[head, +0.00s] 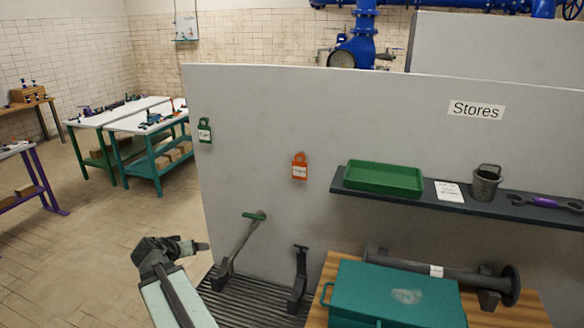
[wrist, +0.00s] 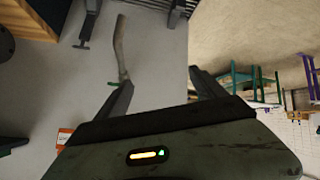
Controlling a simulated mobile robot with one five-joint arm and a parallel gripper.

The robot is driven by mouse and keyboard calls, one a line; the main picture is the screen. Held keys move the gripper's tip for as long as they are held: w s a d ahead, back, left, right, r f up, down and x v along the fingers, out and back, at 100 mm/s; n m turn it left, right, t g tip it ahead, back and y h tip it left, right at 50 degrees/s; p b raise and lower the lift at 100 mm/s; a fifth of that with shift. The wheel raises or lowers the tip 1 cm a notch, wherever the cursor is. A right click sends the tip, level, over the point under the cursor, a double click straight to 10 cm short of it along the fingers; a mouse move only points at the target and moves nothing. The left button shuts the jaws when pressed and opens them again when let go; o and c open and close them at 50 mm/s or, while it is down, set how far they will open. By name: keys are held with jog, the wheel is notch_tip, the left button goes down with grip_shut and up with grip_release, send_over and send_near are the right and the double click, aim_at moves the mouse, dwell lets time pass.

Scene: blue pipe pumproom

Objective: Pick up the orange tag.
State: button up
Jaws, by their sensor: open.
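The orange tag (head: 300,167) hangs on the grey panel, left of the dark shelf, with a white label on its front. In the wrist view, part of the orange tag (wrist: 64,136) shows at the lower left, beside my gripper's body. My gripper (head: 190,246) is open and empty, in front of the panel's left end. It is lower than the orange tag and to its left, well apart from it. In the wrist view both fingers of my gripper (wrist: 160,76) are spread with nothing between them.
A green tag (head: 204,131) hangs further left on the panel. The shelf (head: 465,202) holds a green tray (head: 384,178), a bucket (head: 485,182) and a purple tool (head: 544,202). Below stand a green-handled lever (head: 240,243) and a teal case (head: 395,293). Floor at left is clear.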

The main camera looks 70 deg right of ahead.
jog(key=s+d+r+m+h, duration=0.1)
jog(key=s+d+r+h, duration=0.1)
jog(key=s+d+r, duration=0.3)
jog(key=s+d+r+m+g+h+p, duration=0.1)
jog(key=s+d+r+m, duration=0.15)
jog(key=d, duration=0.55)
jog(key=s+d+r+m+h, duration=0.1)
jog(key=s+d+r+h, duration=0.1)
jog(key=s+d+r, duration=0.3)
jog(key=m+h+p, duration=0.1)
jog(key=h, duration=0.2)
send_near(300, 165)
jog(key=d, duration=0.8)
jog(key=shift+w+d+f, duration=0.2)
jog(key=shift+w+d, duration=0.15)
jog(key=shift+w, duration=0.05)
jog(key=shift+a, duration=0.1)
jog(key=c, duration=1.4)
